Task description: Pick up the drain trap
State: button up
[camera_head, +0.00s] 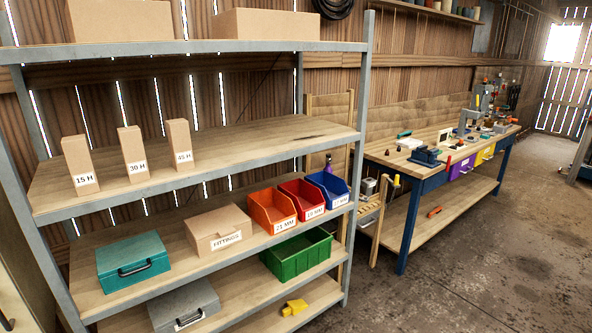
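I cannot pick out a drain trap with certainty in the head view. A small yellow object (294,307) of irregular shape lies on the bottom shelf, near its front edge, but I cannot tell what it is. A cardboard box labelled "FITTINGS" (218,229) sits closed on the shelf above, and its contents are hidden. My gripper is not in view.
The metal-framed shelf unit (355,165) holds a teal case (134,266), a grey case (184,307), a green crate (297,256), orange (272,211), red and blue bins, and labelled cartons. A workbench (440,165) stands behind right. The concrete floor (480,270) at right is clear.

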aim_at(368, 184)
jog(key=i+l+z, duration=0.3)
jog(key=i, duration=0.3)
jog(key=i+z, duration=0.3)
jog(key=i, duration=0.3)
jog(key=i+j+z, duration=0.15)
jog(key=i+z, duration=0.15)
jog(key=i, duration=0.35)
jog(key=i+j+z, duration=0.3)
jog(key=i, duration=0.3)
jog(key=i+u, duration=0.15)
jog(key=i, duration=0.35)
jog(key=i+u, duration=0.15)
jog(key=i, duration=0.35)
jog(key=i+l+u, duration=0.15)
jog(key=i, duration=0.35)
jog(key=i+l+u, duration=0.15)
jog(key=i, duration=0.8)
